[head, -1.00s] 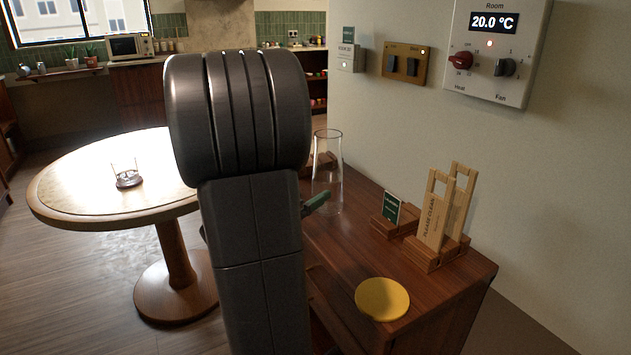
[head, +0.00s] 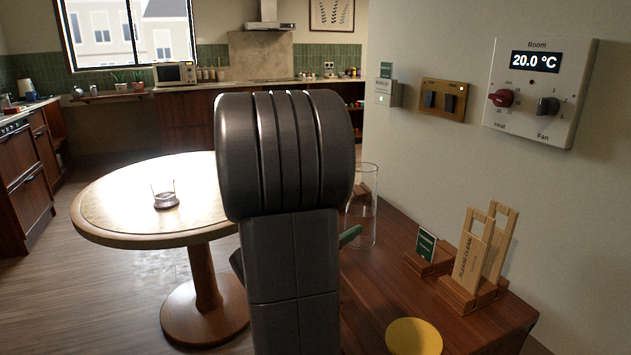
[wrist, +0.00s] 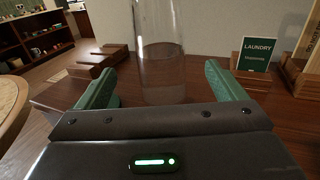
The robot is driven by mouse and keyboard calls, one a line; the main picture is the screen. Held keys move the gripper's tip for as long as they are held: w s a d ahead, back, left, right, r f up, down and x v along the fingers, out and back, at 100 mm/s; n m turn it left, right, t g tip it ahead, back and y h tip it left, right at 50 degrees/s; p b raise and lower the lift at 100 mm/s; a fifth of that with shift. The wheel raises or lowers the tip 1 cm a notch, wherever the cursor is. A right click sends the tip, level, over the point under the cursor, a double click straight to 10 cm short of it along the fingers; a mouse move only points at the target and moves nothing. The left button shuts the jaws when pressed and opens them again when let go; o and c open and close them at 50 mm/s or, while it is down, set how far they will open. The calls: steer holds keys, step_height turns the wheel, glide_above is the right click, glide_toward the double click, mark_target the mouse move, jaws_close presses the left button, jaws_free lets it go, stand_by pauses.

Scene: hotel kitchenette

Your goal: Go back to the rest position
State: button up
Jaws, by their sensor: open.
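My gripper (wrist: 158,72) is open, with its two green fingers wide apart and nothing held between them. In the head view my arm hides most of it, and only one green finger (head: 350,235) shows beside the dark arm. A clear glass cylinder (wrist: 160,50) stands upright on the wooden cabinet top just ahead of the fingers. It also shows in the head view (head: 364,200), partly behind my arm. Whether the fingers reach beside it is hard to tell.
A green laundry sign (head: 426,246) and wooden door hangers (head: 475,262) stand in holders on the cabinet (head: 385,270). A yellow disc (head: 413,338) lies near its front. A round table (head: 110,205) stands left. The wall at right carries a thermostat (head: 540,92) and switches (head: 442,98).

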mark_target(364, 170)
steer(key=x, duration=0.9)
steer(key=shift+w+d+b, duration=0.3)
steer(key=shift+b, duration=0.1)
steer(key=shift+w+d+f, duration=0.1)
steer(key=shift+w+f, duration=0.05)
steer(key=shift+f, duration=0.1)
steer(key=shift+r, duration=0.3)
steer(key=shift+f, duration=0.1)
steer(key=p+v, duration=0.1)
steer(key=v, duration=1.1)
steer(key=b+x, duration=0.1)
steer(key=x, duration=1)
steer(key=shift+w+d, duration=0.15)
steer(key=shift+d, duration=0.15)
step_height(364, 170, up, 10)
steer(key=p, duration=0.2)
steer(key=shift+w+p, duration=0.15)
steer(key=shift+p, duration=0.2)
